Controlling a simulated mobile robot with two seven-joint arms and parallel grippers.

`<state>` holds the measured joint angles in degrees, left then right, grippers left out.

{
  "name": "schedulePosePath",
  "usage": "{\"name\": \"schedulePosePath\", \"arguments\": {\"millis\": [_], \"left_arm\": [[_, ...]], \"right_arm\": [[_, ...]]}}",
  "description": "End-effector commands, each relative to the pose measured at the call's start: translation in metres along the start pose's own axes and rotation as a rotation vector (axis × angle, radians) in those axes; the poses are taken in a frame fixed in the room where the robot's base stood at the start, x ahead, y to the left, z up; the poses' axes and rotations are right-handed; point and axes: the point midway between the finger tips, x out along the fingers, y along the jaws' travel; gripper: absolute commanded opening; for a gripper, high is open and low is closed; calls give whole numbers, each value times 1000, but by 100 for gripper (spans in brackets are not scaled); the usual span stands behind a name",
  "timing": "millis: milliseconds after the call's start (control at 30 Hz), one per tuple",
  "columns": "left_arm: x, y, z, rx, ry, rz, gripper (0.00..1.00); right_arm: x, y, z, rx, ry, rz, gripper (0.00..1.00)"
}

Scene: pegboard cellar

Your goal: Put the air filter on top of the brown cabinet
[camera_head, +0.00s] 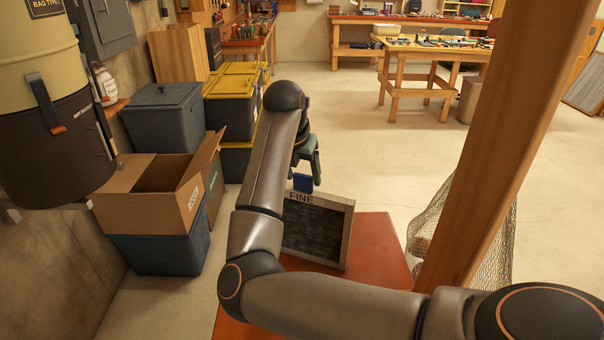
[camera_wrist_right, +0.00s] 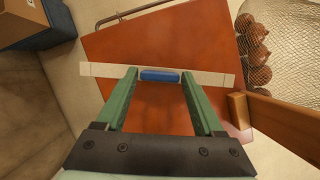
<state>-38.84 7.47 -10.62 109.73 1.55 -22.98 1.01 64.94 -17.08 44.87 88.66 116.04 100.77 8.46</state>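The air filter (camera_head: 317,231) is a dark panel in a pale frame marked FINE, with a blue tab (camera_head: 303,182) on its top edge. It stands upright on a red-brown top (camera_head: 385,245); I cannot tell if this is the brown cabinet. In the right wrist view I see the filter's pale top edge (camera_wrist_right: 105,70) and the tab (camera_wrist_right: 160,76) between the green fingertips. My right gripper (camera_head: 307,166) is open just above the tab, with gaps on both sides. My arm hides part of the filter's left side. My left gripper is out of view.
An open cardboard box (camera_head: 150,195) on a dark bin and several lidded bins stand on the left. Open floor lies beyond, before the workbenches.

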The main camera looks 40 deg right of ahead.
Motion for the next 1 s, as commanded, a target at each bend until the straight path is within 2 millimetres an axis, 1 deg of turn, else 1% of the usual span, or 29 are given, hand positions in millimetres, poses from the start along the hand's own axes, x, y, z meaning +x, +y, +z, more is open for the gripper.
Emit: {"name": "schedulePosePath", "arguments": {"millis": [33,133,167,400,533,667,900,1000], "left_arm": [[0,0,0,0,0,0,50],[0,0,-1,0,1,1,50],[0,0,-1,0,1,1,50],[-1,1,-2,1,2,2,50],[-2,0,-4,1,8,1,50],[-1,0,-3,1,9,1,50],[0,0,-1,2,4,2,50],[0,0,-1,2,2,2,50]], "right_arm": [[0,0,0,0,0,0,76],[0,0,0,0,0,0,87],[0,0,0,0,0,0,89],[-1,0,0,0,0,0,89],[-10,1,1,0,-1,2,89],[-33,1,1,2,-3,4,89],[-85,1,1,0,-2,4,89],[-102,1,1,-1,-2,3,89]]}}
